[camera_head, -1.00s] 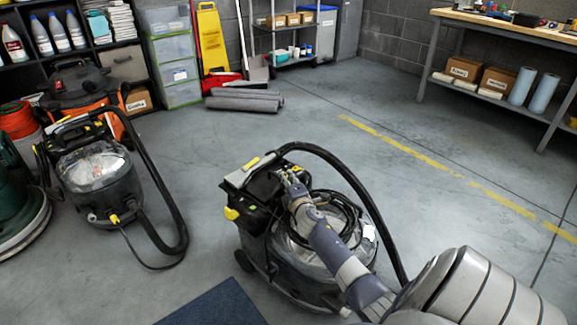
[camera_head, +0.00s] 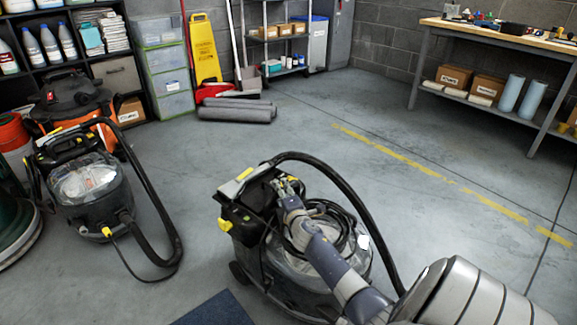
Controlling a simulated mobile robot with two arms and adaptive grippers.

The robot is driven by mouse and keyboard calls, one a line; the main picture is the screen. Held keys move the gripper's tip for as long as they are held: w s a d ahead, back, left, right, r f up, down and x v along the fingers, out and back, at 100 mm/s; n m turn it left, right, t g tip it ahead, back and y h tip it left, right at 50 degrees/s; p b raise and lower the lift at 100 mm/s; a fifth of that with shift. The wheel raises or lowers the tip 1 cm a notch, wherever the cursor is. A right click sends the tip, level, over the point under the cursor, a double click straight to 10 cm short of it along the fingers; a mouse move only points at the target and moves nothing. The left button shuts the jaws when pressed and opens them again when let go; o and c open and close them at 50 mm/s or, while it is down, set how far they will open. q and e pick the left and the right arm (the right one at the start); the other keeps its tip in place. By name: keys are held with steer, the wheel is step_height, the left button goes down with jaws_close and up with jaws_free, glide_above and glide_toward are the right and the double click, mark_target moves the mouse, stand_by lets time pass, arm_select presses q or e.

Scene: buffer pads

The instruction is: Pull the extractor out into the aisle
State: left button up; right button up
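The extractor (camera_head: 290,262), a black and grey machine with yellow latches, a clear dome and a looped black hose, stands on the open floor at lower centre. My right arm comes in from the lower right. Its gripper (camera_head: 287,186) is at the extractor's top, by the black handle part. The fingers are small and partly merged with the dark parts, so I cannot tell whether they are closed on it. My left gripper is out of the picture. A second similar extractor (camera_head: 88,190) stands at the left.
An orange-black vacuum (camera_head: 75,103) and a green machine (camera_head: 15,228) stand at the left. Grey rolls (camera_head: 238,111) lie near the back shelves. A workbench (camera_head: 500,33) is at the upper right. The floor with a yellow line (camera_head: 440,184) is clear. A blue mat (camera_head: 216,310) lies in front.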

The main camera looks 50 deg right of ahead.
steer(key=v, duration=1.1)
steer(key=shift+f, duration=0.1)
